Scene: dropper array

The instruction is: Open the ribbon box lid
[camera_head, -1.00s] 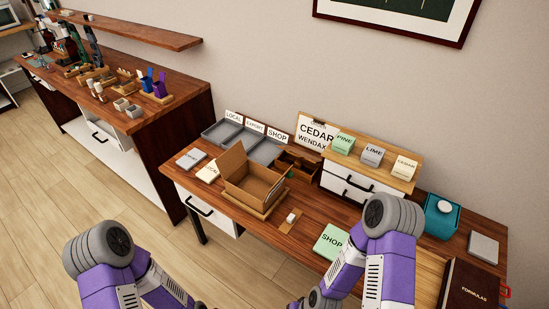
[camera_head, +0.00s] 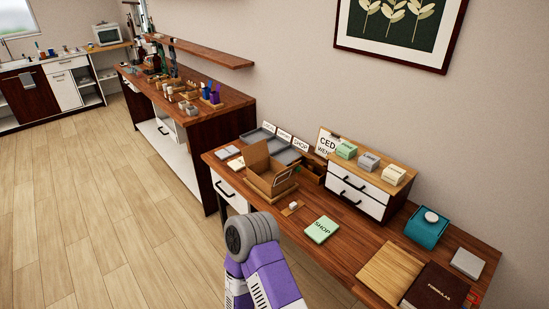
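No box in view carries a readable ribbon label. A teal box (camera_head: 422,236) with a white round piece (camera_head: 431,217) on top stands at the right of the wooden desk, near the wall; its top looks closed. An open brown cardboard box (camera_head: 268,182) with a raised flap stands at the desk's left part. Only one purple arm of mine with a grey joint shows at the bottom centre, short of the desk's front edge. Neither gripper is in view.
Open floor (camera_head: 110,220) lies at left.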

